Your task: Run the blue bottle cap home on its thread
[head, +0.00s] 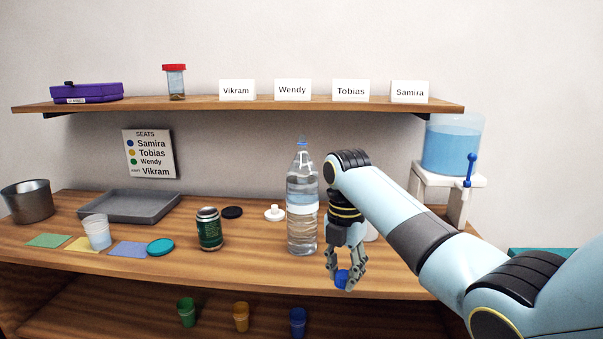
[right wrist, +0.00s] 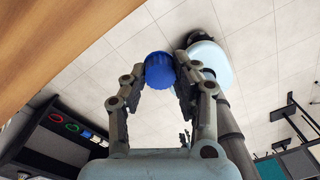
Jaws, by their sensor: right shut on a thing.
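My right gripper (head: 343,275) is shut on the blue bottle cap (head: 342,278), in front of the table's front edge. The cap is ridged and sits between the fingertips in the right wrist view (right wrist: 160,70). My left gripper is not in view.
Further left are a cup (head: 97,232), a grey tray (head: 128,205) and a metal pot (head: 28,201). A shelf (head: 250,104) runs above the bottle.

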